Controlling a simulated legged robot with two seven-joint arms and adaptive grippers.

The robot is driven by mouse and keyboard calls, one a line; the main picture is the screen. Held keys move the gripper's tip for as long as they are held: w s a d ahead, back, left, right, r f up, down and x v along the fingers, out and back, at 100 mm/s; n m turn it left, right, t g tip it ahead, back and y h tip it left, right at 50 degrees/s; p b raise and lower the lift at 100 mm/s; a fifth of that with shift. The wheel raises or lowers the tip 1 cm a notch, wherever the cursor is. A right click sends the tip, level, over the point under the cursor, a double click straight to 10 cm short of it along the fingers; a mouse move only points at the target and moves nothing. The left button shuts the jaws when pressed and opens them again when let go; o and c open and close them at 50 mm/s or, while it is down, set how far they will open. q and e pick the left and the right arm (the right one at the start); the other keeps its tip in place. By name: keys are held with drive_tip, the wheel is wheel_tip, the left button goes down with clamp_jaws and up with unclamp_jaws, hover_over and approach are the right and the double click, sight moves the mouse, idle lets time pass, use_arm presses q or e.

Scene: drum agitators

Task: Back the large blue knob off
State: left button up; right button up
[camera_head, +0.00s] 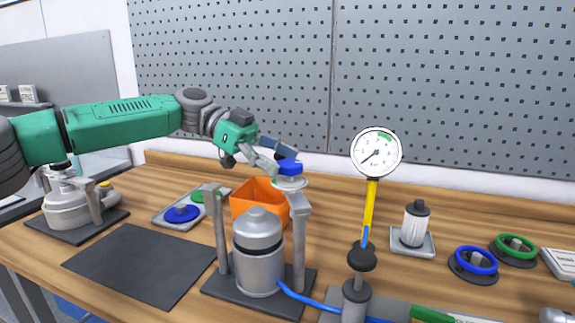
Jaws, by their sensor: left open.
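A blue knob (290,169) sits on a pale round disc at the top of the right grey post of the central stand. My left gripper (279,161) is at this knob, coming in from the left. Its fingers are open, one behind the knob and one at its left. I cannot tell whether they touch it. Another blue knob (182,213) lies on a light plate at the left, and a blue ring-shaped handwheel (475,261) stands at the right. My right gripper is not in view.
A silver drum (258,262) stands between the posts. An orange bin (262,196) is behind it. A yellow-stemmed gauge (376,152) rises to the right. A dark mat (142,264) lies bare at the left. A green handwheel (514,248) is at the right.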

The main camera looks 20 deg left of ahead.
use_arm(q)
drive_tip(key=shift+x, duration=1)
drive_tip(key=shift+a, duration=0.1)
drive_tip(key=c, duration=1.2)
drive_tip(key=shift+n+t+b, duration=1.35)
drive_tip(key=shift+n+t, duration=0.05)
drive_tip(key=shift+t, duration=0.4)
drive_tip(key=shift+n+t+b, duration=0.3)
drive_tip(key=shift+n+t, duration=0.4)
drive_tip(key=shift+n+t+y, duration=0.6)
drive_tip(key=shift+n+t, duration=0.4)
drive_tip(key=shift+t, duration=0.1)
